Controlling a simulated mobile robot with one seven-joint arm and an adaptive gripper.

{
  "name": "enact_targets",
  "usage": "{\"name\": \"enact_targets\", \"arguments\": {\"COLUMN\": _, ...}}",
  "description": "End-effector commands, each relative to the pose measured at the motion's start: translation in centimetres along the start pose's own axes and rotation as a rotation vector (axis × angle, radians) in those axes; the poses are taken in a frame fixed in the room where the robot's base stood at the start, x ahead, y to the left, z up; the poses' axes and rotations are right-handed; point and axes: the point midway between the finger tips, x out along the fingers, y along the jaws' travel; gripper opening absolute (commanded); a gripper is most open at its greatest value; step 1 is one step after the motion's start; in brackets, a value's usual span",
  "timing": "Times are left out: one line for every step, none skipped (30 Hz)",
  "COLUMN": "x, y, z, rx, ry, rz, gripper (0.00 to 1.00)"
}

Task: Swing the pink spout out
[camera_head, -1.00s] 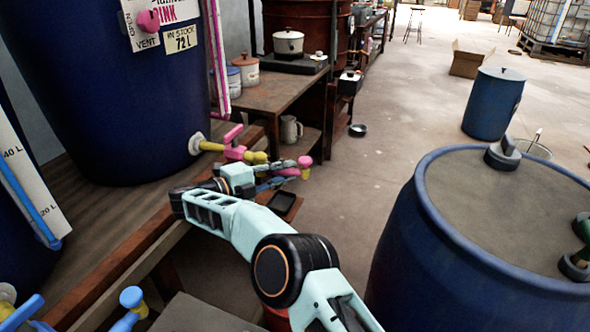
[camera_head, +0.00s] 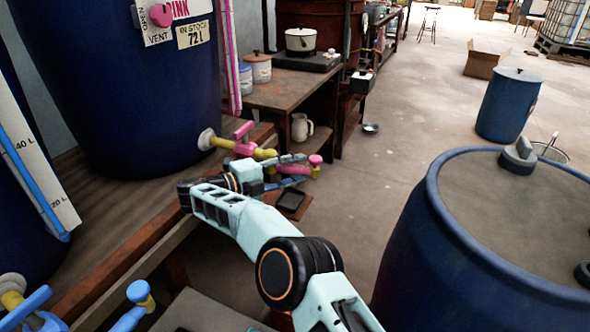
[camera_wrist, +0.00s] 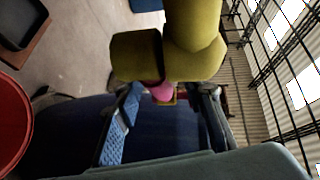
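The pink vat (camera_head: 110,110) is a dark blue barrel with a PINK label at the left. Low on its side is a yellow outlet with a pink valve handle (camera_head: 243,130). The pink spout (camera_head: 293,169) extends right from it, ending in a pink knob (camera_head: 315,160). My gripper (camera_head: 292,171) is at the spout with its fingers apart, one on each side of it in the picture. In the wrist view, yellow pipe (camera_wrist: 180,45) is close in front, and the fingers (camera_wrist: 165,110) stand wide apart with a small pink part beyond. Contact cannot be told.
A blue drum (camera_head: 480,235) stands at the right. A blue tap (camera_head: 138,300) is at the front left. A bench (camera_head: 285,90) with a pot and canisters is behind. A small dark tray (camera_head: 291,200) sits below the gripper.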

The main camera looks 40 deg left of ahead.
Motion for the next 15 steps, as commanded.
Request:
{"name": "enact_targets", "arguments": {"x": 0.0, "y": 0.0, "z": 0.0, "rx": 0.0, "ry": 0.0, "rz": 0.0, "gripper": 0.36}}
{"name": "enact_targets", "arguments": {"x": 0.0, "y": 0.0, "z": 0.0, "rx": 0.0, "ry": 0.0, "rz": 0.0, "gripper": 0.36}}
{"name": "enact_targets", "arguments": {"x": -0.1, "y": 0.0, "z": 0.0, "rx": 0.0, "ry": 0.0, "rz": 0.0, "gripper": 0.36}}
{"name": "enact_targets", "arguments": {"x": -0.3, "y": 0.0, "z": 0.0, "rx": 0.0, "ry": 0.0, "rz": 0.0, "gripper": 0.36}}
{"name": "enact_targets", "arguments": {"x": -0.5, "y": 0.0, "z": 0.0, "rx": 0.0, "ry": 0.0, "rz": 0.0, "gripper": 0.36}}
{"name": "enact_targets", "arguments": {"x": -0.8, "y": 0.0, "z": 0.0, "rx": 0.0, "ry": -0.001, "rz": 0.0, "gripper": 0.36}}
{"name": "enact_targets", "arguments": {"x": -1.2, "y": 0.0, "z": 0.0, "rx": 0.0, "ry": -0.001, "rz": 0.0, "gripper": 0.36}}
{"name": "enact_targets", "arguments": {"x": -1.7, "y": 0.0, "z": 0.1, "rx": 0.0, "ry": -0.002, "rz": 0.0, "gripper": 0.36}}
{"name": "enact_targets", "arguments": {"x": -2.4, "y": 0.0, "z": 0.1, "rx": 0.0, "ry": -0.003, "rz": 0.0, "gripper": 0.36}}
{"name": "enact_targets", "arguments": {"x": -3.0, "y": 0.0, "z": 0.1, "rx": 0.0, "ry": -0.003, "rz": 0.0, "gripper": 0.36}}
{"name": "enact_targets", "arguments": {"x": -3.7, "y": 0.0, "z": 0.1, "rx": 0.0, "ry": -0.003, "rz": 0.0, "gripper": 0.36}}
{"name": "enact_targets", "arguments": {"x": -4.6, "y": 0.1, "z": 0.1, "rx": 0.0, "ry": -0.004, "rz": 0.0, "gripper": 0.36}}
{"name": "enact_targets", "arguments": {"x": -5.3, "y": 0.1, "z": 0.1, "rx": 0.0, "ry": -0.004, "rz": 0.0, "gripper": 0.36}}
{"name": "enact_targets", "arguments": {"x": -6.0, "y": 0.0, "z": 0.1, "rx": 0.0, "ry": -0.003, "rz": 0.0, "gripper": 0.36}}
{"name": "enact_targets", "arguments": {"x": -6.9, "y": 0.1, "z": 0.1, "rx": 0.001, "ry": -0.003, "rz": 0.0, "gripper": 0.36}}
